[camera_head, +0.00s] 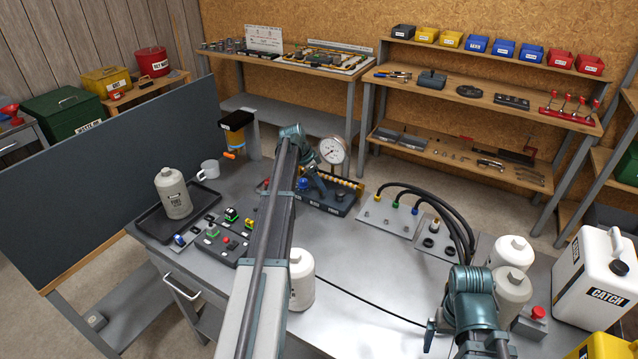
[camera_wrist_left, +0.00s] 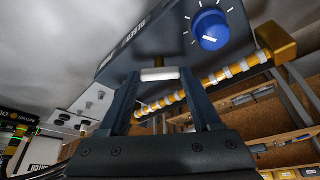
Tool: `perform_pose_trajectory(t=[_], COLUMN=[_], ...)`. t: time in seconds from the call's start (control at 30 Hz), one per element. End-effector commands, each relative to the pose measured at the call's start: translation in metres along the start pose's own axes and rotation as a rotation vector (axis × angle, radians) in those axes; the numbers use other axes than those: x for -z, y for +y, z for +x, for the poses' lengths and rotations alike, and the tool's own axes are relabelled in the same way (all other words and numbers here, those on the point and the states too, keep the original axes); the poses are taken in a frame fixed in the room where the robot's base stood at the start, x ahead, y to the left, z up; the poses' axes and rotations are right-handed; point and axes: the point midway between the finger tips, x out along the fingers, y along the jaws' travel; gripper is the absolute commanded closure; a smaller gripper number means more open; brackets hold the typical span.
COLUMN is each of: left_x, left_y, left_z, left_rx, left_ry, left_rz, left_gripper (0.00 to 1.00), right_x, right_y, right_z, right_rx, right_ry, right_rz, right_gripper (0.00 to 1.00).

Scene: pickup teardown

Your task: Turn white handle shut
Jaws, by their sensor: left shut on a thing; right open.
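The white handle (camera_wrist_left: 160,74) is a short white bar in the left wrist view, in front of a dark panel. My left gripper (camera_wrist_left: 160,76) is shut on it, with one finger at each end. In the head view my left gripper (camera_head: 322,184) is at the dark valve block (camera_head: 325,201) at the back of the bench. The arm and gripper hide the handle there. A blue knob (camera_wrist_left: 209,30) with white marks sits on the same panel, clear of the fingers. My right gripper (camera_head: 431,336) is partly hidden by its own wrist, low at the right, away from the block.
A round gauge (camera_head: 332,151) stands behind the block, beside a brass bar with white bands (camera_wrist_left: 205,82). Black hoses (camera_head: 440,205) arch from a fitting plate (camera_head: 388,214) at right. A button panel (camera_head: 225,237) and white bottles stand on the bench. The bench middle is mostly clear.

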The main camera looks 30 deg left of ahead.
Motion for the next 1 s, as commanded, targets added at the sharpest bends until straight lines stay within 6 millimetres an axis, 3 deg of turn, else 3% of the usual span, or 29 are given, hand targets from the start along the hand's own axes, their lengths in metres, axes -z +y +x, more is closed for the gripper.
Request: perform_pose_trajectory(t=[0.6, 1.0], left_x=[0.0023, 0.0035], left_y=[-0.0081, -0.009], left_z=[0.001, 0.0014], left_rx=[-0.221, -0.321], left_ry=[-0.001, -0.001], left_rz=[0.533, 0.776], left_gripper=[0.91, 0.91], right_x=[0.0, 0.0], right_y=[0.0, 0.0], right_z=[0.0, -0.0001], right_rx=[0.0, 0.0], right_ry=[0.0, 0.0], right_rz=[0.0, 0.0], right_gripper=[0.0, 0.0])
